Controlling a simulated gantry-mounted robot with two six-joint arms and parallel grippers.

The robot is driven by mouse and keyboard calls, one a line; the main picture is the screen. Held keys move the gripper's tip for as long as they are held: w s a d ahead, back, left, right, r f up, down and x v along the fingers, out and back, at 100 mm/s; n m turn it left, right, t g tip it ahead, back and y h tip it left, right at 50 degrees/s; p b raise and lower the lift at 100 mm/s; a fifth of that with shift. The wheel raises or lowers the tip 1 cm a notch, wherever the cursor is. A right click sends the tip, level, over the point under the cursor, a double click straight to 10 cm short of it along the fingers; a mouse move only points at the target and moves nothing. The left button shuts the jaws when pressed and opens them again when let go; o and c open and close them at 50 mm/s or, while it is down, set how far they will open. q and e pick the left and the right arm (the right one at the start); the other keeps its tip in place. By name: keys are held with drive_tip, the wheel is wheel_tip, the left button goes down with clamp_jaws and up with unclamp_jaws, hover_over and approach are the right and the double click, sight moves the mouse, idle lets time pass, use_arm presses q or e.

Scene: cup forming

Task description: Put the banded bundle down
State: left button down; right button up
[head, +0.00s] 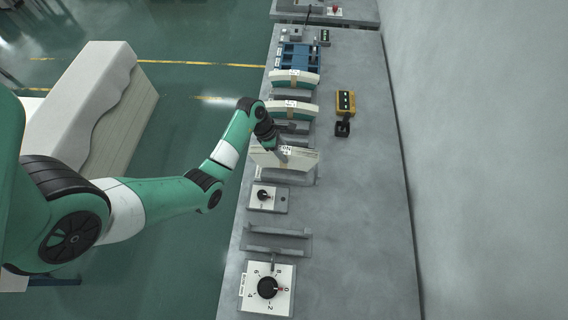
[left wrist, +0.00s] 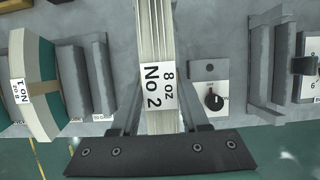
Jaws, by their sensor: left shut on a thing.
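The banded bundle (head: 303,158) is a cream stack of sheets with a white label band, at the middle of the bench in the head view. In the left wrist view the bundle (left wrist: 152,35) runs down the middle, its band reading "8 oz No 2". My left gripper (head: 281,153) is shut on it. A grey holder (head: 299,178) shows just below the bundle in the head view; I cannot tell whether they touch. My right gripper is in neither view.
Two green-and-cream bundles (head: 291,110) (head: 293,79) sit farther along the bench. Nearer are a small knob box (head: 281,200), an empty grey holder (head: 277,240) and a numbered dial (head: 284,301). A yellow box (head: 346,101) stands right.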

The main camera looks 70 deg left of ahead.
use_arm(q)
drive_tip(key=shift+w+a+f+b, duration=0.1)
drive_tip(key=shift+f+b, duration=1.3)
drive_tip(key=shift+f, duration=2.6)
drive_tip(key=shift+f, duration=0.1)
drive_tip(key=shift+c, duration=2)
unclamp_jaws()
drive_tip(key=shift+r, duration=0.3)
drive_tip(key=p+v, duration=0.4)
drive_tip(key=v, duration=0.7)
drive_tip(key=shift+a+r, duration=0.1)
drive_tip(key=shift+r, duration=0.15)
